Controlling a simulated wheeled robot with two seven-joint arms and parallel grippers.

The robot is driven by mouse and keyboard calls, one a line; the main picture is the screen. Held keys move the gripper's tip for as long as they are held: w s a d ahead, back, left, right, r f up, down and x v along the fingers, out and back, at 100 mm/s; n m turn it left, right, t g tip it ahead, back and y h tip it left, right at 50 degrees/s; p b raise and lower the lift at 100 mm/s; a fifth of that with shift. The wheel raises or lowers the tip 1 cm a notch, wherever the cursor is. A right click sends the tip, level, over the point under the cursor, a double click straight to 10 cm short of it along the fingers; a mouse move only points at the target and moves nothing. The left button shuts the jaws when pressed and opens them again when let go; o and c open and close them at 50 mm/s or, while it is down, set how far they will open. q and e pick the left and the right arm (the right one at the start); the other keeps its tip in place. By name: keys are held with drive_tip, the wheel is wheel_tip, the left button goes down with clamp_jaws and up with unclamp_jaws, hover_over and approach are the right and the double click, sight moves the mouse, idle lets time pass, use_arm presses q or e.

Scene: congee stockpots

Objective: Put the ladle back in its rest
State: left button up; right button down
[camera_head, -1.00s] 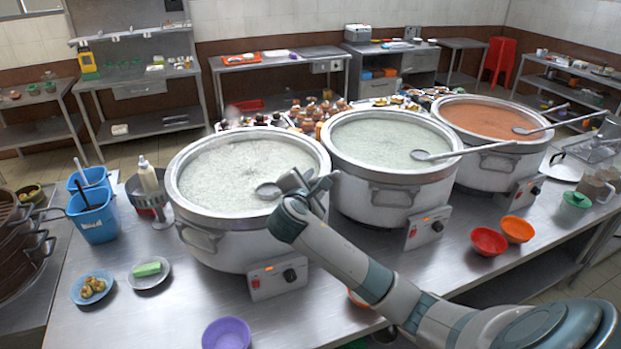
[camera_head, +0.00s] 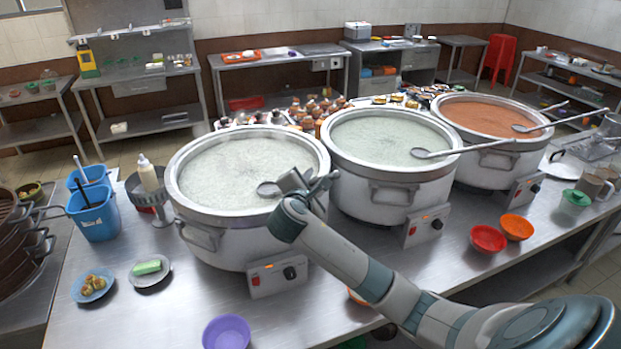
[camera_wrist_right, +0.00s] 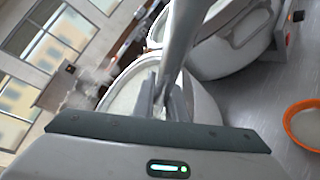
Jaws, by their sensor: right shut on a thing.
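My right gripper (camera_head: 308,186) is shut on the ladle at the near right rim of the left stockpot (camera_head: 215,238). The ladle's bowl (camera_head: 268,189) shows just left of the gripper, over the white congee inside that rim. Whether it touches the congee I cannot tell. In the right wrist view the ladle's grey handle (camera_wrist_right: 181,40) runs up from between the fingers. My left gripper is not in view. I cannot pick out the ladle's rest with certainty.
The middle stockpot (camera_head: 388,195) and right stockpot (camera_head: 487,165) each have a ladle lying across the rim. Blue containers (camera_head: 97,222), a squeeze bottle (camera_head: 148,174) and small plates stand at left. A purple bowl (camera_head: 227,332) is at the front; red (camera_head: 488,239) and orange (camera_head: 517,228) bowls are at right.

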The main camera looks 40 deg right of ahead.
drive_tip(key=c, duration=1.7)
unclamp_jaws()
drive_tip(key=shift+s+a, duration=0.1)
drive_tip(key=shift+b+v, duration=2.6)
drive_tip(key=shift+v, duration=6)
drive_tip(key=shift+f, duration=0.2)
